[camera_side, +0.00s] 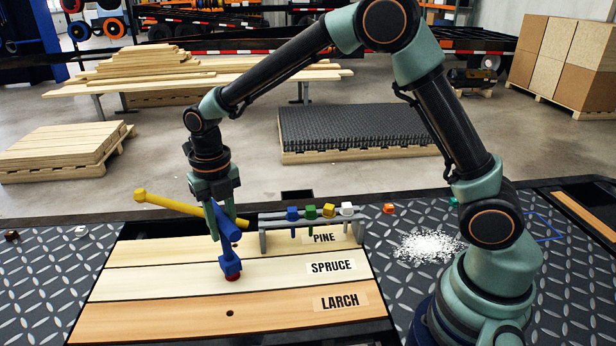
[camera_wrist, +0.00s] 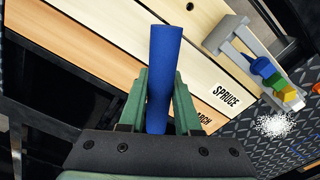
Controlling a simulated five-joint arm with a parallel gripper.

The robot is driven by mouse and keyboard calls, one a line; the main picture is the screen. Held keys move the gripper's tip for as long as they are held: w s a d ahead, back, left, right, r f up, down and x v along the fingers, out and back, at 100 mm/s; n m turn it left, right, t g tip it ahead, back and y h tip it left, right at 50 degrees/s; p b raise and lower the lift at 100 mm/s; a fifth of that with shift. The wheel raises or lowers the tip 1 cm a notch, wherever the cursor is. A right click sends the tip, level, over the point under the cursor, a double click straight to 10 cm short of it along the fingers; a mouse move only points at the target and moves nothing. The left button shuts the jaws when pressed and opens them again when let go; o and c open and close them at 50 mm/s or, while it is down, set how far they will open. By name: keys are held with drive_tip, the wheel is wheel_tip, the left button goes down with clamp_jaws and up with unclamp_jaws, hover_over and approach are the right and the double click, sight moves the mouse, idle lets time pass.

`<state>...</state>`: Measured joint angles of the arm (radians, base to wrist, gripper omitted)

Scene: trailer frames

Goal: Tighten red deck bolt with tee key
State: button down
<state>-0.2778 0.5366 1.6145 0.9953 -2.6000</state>
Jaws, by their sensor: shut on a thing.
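My gripper (camera_side: 222,206) is shut on the blue tee key (camera_side: 230,256), at its crossbar, above the planks. The key's shank points down and its socket end sits over the red deck bolt (camera_side: 232,278) on the spruce plank (camera_side: 170,281). Only a red edge of the bolt shows under the socket, and I cannot tell how deeply it is seated. In the wrist view, the blue crossbar (camera_wrist: 164,70) sticks out between the green jaws of my gripper (camera_wrist: 160,95); the bolt is hidden there.
A yellow bar (camera_side: 175,204) slopes behind the key; I cannot tell whether they touch. A grey rack (camera_side: 263,240) with several coloured-topped pieces stands on the pine plank. The larch plank (camera_side: 170,318) has a dark hole. White granules (camera_side: 428,246) lie on the right plate.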

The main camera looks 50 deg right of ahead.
drive_tip(key=shift+f, duration=0.75)
drive_tip(key=m, duration=0.8)
drive_tip(key=shift+m, duration=0.4)
drive_tip(key=m, duration=0.4)
drive_tip(key=shift+a+m, duration=0.1)
drive_tip(key=shift+m, duration=0.3)
drive_tip(key=m, duration=0.5)
drive_tip(key=shift+w, duration=0.1)
drive_tip(key=shift+r, duration=0.15)
